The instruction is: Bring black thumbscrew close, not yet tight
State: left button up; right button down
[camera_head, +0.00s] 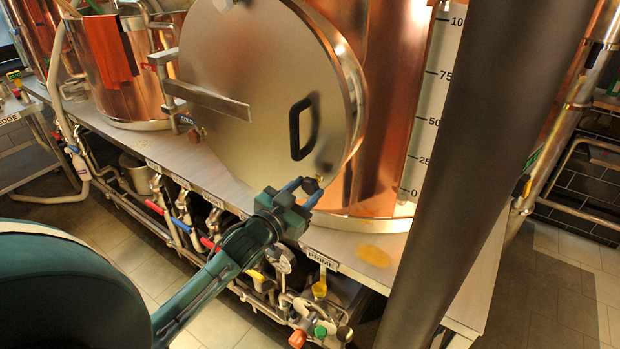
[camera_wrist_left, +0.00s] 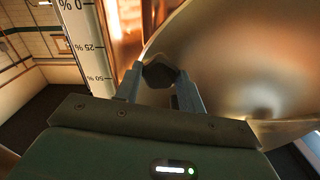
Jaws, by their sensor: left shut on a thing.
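My left gripper (camera_head: 301,190) reaches in from the left to the lower right rim of the round metal door (camera_head: 245,75) on the copper vessel. It is shut on the black thumbscrew (camera_head: 311,186), a small dark knob at the door's lower edge. In the left wrist view the black thumbscrew (camera_wrist_left: 159,75) sits between the two blue-grey fingers of my left gripper (camera_wrist_left: 158,88), close to the door's metal face (camera_wrist_left: 245,60). The thumbscrew's shaft is hidden. My right gripper is in neither view.
The copper vessel (camera_head: 390,100) with a white level scale (camera_head: 432,100) stands behind the door. A black handle (camera_head: 300,129) sticks out from the door. Pipes and coloured valve handles (camera_head: 180,226) run below the steel bench edge. A dark column (camera_head: 465,170) crosses the right side.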

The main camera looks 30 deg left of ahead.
pick_arm(q)
jog(key=shift+m, duration=0.9)
jog(key=o, duration=0.9)
jog(key=shift+o, duration=0.2)
jog(key=shift+s, duration=0.15)
jog(key=s+p, duration=0.1)
jog(key=s, duration=0.1)
jog(key=s+p, duration=0.1)
jog(key=s, duration=0.2)
jog(key=shift+s+a, duration=0.2)
jog(key=shift+s, duration=0.15)
